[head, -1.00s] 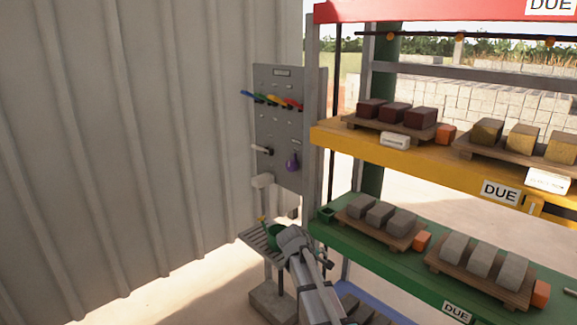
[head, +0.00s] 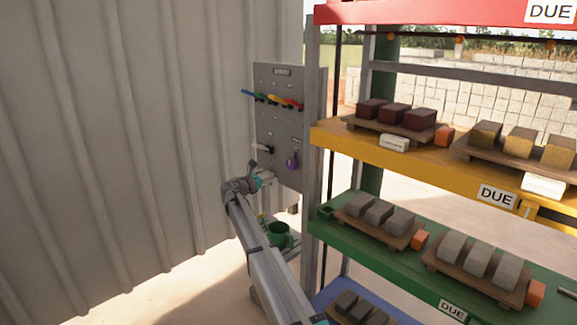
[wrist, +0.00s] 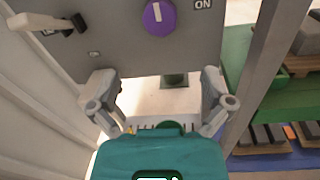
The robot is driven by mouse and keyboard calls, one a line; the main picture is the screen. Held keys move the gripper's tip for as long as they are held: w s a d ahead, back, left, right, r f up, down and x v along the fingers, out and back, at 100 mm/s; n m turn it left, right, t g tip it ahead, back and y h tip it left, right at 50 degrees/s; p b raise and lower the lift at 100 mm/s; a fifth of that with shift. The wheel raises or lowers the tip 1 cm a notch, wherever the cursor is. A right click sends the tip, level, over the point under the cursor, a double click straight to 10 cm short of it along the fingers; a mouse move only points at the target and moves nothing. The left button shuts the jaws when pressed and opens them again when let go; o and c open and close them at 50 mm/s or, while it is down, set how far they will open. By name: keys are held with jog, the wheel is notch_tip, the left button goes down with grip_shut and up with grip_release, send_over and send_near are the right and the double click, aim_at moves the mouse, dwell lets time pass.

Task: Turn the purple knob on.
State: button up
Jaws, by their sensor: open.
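The purple knob (head: 292,161) sits on the lower right of the grey panel (head: 279,122) in the head view. In the wrist view the knob (wrist: 159,17) is near the top centre, with a white pointer line that points nearly straight up, leaning slightly left. An "ON" label is to its right. My gripper (wrist: 160,98) is open and empty, its two fingers spread wide below the knob and apart from it. In the head view my gripper's tip is partly hidden by my arm, near the panel's lower left.
A white lever (wrist: 45,22) sticks out left of the knob. Several coloured levers (head: 272,100) are higher on the panel. The shelf rack (head: 312,115) with block pallets stands close on the right. A corrugated wall (head: 120,140) is on the left. A green pot (head: 277,234) stands below.

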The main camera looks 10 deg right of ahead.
aim_at(290, 165)
jog(key=shift+w+d, duration=0.1)
jog(key=shift+d, duration=0.05)
jog(key=x, duration=1.3)
jog(key=shift+w+d, duration=0.15)
jog(key=shift+d, duration=0.05)
